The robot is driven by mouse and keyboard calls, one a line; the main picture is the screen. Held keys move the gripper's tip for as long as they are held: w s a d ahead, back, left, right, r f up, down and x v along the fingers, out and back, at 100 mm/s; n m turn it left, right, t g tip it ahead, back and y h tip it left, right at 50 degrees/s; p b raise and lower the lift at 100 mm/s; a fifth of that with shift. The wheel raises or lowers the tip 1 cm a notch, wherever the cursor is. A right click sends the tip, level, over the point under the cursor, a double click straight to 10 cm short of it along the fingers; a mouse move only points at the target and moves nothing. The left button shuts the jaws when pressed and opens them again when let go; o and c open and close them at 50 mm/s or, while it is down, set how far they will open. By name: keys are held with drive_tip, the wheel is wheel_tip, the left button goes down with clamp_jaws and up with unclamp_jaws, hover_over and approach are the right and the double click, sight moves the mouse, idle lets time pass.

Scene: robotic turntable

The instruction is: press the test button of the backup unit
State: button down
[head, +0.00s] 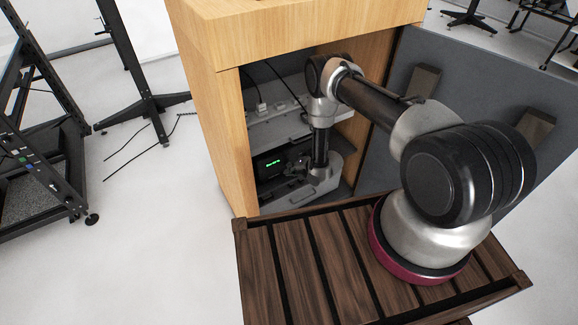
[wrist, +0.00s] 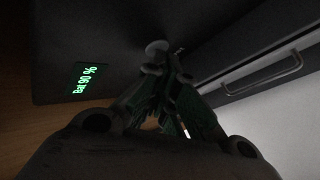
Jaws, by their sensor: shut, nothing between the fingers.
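The backup unit is a dark box (head: 266,174) on a lower level inside the wooden cabinet, with a small lit green display. In the wrist view its dark front (wrist: 105,35) fills the upper left, and the green display (wrist: 86,80) seems to read 90 %, turned on its side. A round grey button (wrist: 157,46) shows on that front. My gripper (wrist: 160,70) is shut and empty, its fingertips right at the button. I cannot tell whether they touch it. In the head view my gripper (head: 293,169) is in front of the unit, small and partly hidden.
The wooden cabinet (head: 238,130) stands open, with a grey door (head: 440,75) at the right. A shelf (head: 275,128) with cables is above the unit. A light panel with a bar handle (wrist: 265,75) is close to my gripper on the right. Dark racks stand on the left.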

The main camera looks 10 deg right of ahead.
drive_tip(key=shift+s+d, duration=0.3)
drive_tip(key=shift+s, duration=0.45)
drive_tip(key=shift+s, duration=0.1)
drive_tip(key=s, duration=0.1)
drive_tip(key=s+d, duration=0.1)
drive_tip(key=s, duration=0.2)
drive_tip(key=shift+s+d, duration=0.25)
drive_tip(key=shift+s, duration=0.05)
idle(0.7)
